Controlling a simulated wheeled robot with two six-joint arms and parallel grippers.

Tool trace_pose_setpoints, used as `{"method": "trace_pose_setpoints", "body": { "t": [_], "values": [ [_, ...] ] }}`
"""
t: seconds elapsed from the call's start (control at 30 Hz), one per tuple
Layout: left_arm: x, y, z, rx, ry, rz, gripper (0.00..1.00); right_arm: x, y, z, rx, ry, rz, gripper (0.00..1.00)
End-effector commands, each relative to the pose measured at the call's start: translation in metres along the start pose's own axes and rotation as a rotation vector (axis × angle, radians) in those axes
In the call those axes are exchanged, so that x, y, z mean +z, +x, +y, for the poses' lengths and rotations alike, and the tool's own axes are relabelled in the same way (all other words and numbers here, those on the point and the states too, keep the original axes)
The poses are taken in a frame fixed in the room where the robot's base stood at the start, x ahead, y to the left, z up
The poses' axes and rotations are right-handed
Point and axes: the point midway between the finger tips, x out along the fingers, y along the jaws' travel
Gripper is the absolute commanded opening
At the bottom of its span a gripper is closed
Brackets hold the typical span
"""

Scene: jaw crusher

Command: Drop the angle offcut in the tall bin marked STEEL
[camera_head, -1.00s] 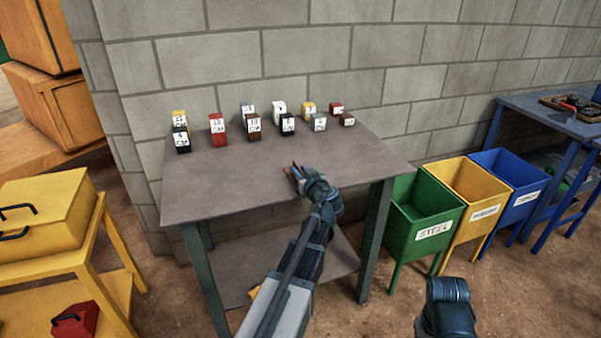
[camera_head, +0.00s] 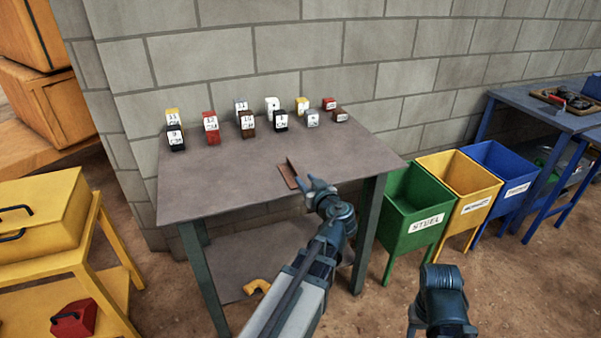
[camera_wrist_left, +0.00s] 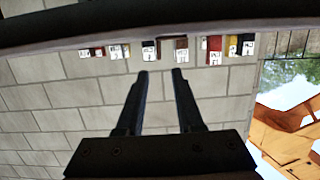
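The angle offcut (camera_head: 289,175), a small rust-brown angled piece, lies on the grey table top near its front right part. My left gripper (camera_head: 318,183) is just to the right of it, apart from it, with its two fingers spread and nothing between them. The fingers also show apart and empty in the left wrist view (camera_wrist_left: 161,76), where the offcut does not show. The tall green bin marked STEEL (camera_head: 416,221) stands on the ground right of the table. My right arm shows at lower right, but its gripper is not visible.
Several small labelled blocks (camera_head: 248,125) stand along the back of the table (camera_head: 215,190). A yellow bin (camera_head: 462,208) and a blue bin (camera_head: 503,187) stand beyond the green one. A blue bench (camera_head: 545,112) is at right, a yellow cart (camera_head: 60,259) at left.

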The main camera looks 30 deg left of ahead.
Motion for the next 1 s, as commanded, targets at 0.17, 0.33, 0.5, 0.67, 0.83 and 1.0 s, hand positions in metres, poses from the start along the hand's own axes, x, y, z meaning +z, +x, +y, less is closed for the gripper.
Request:
{"method": "trace_pose_setpoints", "body": {
  "t": [0.17, 0.33, 0.5, 0.67, 0.83, 1.0],
  "values": [
    [0.0, -0.014, 0.0, 0.0, 0.0, 0.0, 0.36, 0.0, -0.003, 0.0, 0.0, 0.0, 0.0, 0.5],
    [0.0, -0.016, 0.0, -0.001, 0.0, 0.001, 0.36, 0.0, -0.003, 0.0, 0.0, 0.0, 0.0, 0.5],
    [0.002, -0.017, 0.0, -0.002, 0.005, -0.008, 0.36, 0.0, -0.003, 0.0, 0.0, 0.0, 0.0, 0.5],
    [0.042, -0.042, 0.006, -0.015, 0.114, -0.169, 0.36, 0.0, -0.003, 0.0, 0.0, 0.0, 0.0, 0.5],
    [0.132, -0.118, 0.022, 0.078, 0.42, -0.566, 0.36, 0.0, -0.003, 0.0, 0.0, 0.0, 0.0, 0.5],
    [0.202, -0.217, 0.034, 0.341, 0.763, -0.926, 0.36, 0.0, -0.003, 0.0, 0.0, 0.0, 0.0, 0.5]
  ]
}}
